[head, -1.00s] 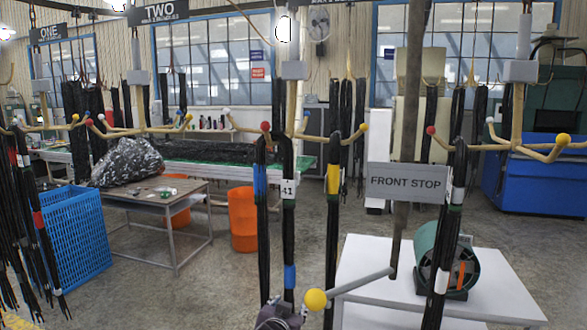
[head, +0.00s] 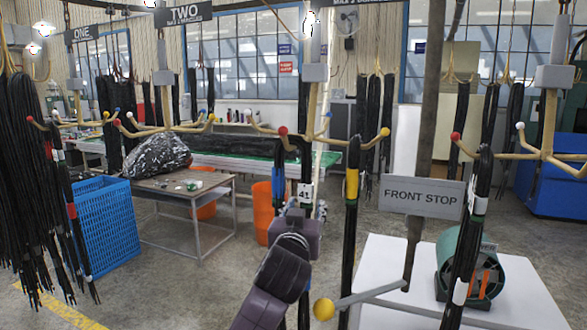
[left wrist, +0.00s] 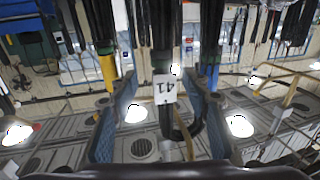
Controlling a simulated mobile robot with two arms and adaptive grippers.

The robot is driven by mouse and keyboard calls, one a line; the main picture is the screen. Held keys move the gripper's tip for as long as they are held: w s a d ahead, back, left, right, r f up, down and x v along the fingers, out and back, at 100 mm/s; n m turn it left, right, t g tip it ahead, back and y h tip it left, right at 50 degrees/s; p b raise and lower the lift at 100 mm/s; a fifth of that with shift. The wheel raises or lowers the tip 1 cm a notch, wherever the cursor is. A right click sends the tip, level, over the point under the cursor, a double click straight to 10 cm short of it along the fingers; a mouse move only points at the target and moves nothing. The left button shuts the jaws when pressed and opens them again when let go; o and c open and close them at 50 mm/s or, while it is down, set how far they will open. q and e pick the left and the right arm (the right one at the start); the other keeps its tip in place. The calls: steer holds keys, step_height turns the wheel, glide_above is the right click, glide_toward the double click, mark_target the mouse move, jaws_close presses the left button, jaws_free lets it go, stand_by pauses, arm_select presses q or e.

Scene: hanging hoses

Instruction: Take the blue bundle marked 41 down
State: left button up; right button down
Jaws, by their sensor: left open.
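The bundle marked 41 (head: 306,168) is a black hose bundle hanging from the middle hook rack, with a white 41 tag. Its lower part is mostly hidden behind my left arm. My left gripper (head: 297,214) is just below the tag in the head view, open. In the left wrist view, the bundle (left wrist: 161,35) and its upside-down tag appear between the spread fingers of my left gripper (left wrist: 160,115); I cannot tell whether they touch it. My right gripper is not in view.
A blue-banded bundle (head: 278,183) hangs close on the left and a yellow-banded bundle (head: 352,185) on the right. A FRONT STOP sign (head: 421,198), a yellow-ended bar (head: 323,309) and a white table (head: 385,262) stand to the right. A blue crate (head: 105,228) is at left.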

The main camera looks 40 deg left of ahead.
mark_target(306, 200)
arm_select(q)
steer(key=p+x, duration=0.3)
steer(key=x, duration=0.1)
steer(key=shift+a+r, duration=0.2)
steer(key=shift+r, duration=0.1)
steer(key=shift+w+a, duration=0.15)
steer(key=shift+w, duration=0.15)
steer(key=shift+w+a+f, duration=0.1)
steer(key=shift+w+f, duration=0.1)
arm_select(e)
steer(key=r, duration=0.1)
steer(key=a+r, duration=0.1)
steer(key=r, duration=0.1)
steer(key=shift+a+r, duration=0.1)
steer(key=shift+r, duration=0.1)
arm_select(q)
steer(key=shift+c, duration=0.5)
steer(key=c, duration=1)
jaws_close()
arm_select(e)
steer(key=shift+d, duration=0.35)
arm_select(q)
steer(key=shift+r, duration=0.3)
steer(key=shift+f, duration=0.1)
